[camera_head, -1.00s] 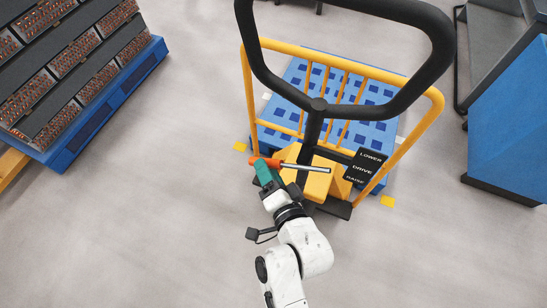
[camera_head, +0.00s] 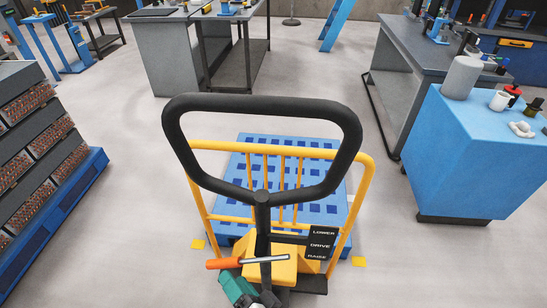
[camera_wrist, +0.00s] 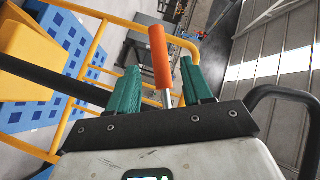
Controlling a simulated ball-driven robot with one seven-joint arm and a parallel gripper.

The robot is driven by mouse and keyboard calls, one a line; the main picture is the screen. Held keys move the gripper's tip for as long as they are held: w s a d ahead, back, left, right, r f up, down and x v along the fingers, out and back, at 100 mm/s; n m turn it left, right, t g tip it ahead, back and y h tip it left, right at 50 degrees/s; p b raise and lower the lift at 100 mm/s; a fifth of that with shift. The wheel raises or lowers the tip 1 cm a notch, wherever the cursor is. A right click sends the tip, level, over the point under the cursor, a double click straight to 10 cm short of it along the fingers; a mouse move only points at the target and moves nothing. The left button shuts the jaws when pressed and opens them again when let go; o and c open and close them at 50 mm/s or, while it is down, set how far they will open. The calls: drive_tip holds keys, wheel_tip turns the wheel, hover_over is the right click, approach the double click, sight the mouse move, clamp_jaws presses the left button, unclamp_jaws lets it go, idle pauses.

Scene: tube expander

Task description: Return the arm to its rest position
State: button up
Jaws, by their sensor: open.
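My gripper (camera_head: 238,288) is at the bottom of the head view, just below the lever of the pallet jack. In the wrist view its two green fingers (camera_wrist: 160,88) stand apart. The lever's orange grip (camera_wrist: 160,55) shows between and beyond them, with its metal rod below; I cannot tell whether a finger touches it. In the head view the orange grip (camera_head: 222,263) points left, and the silver rod (camera_head: 268,259) runs right across the jack's black column. The rest of my arm is mostly below the head view.
The pallet jack's black loop handle (camera_head: 350,140) and yellow guard frame (camera_head: 362,190) rise close ahead of my gripper. A blue pallet (camera_head: 330,180) lies behind them. A loaded rack stands on a blue pallet (camera_head: 75,195) at left. A blue cabinet (camera_head: 465,165) is at right. Floor between is clear.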

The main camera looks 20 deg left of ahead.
drive_tip(key=w+d+f+n+g+h, duration=0.1)
drive_tip(key=d+f+h, duration=0.25)
drive_tip(key=d, duration=0.75)
drive_tip(key=w+d+f+g+h, duration=0.1)
drive_tip(key=d+f+h, duration=0.25)
drive_tip(key=d, duration=0.85)
drive_tip(key=s+d+g+h, duration=0.2)
drive_tip(key=s+d+h, duration=0.1)
drive_tip(key=s+d, duration=0.5)
drive_tip(key=s+d+r+g+h, duration=0.1)
drive_tip(key=s+d+g+h, duration=0.2)
drive_tip(key=s+d, duration=0.5)
drive_tip(key=d, duration=0.5)
drive_tip(key=shift+h, duration=0.3)
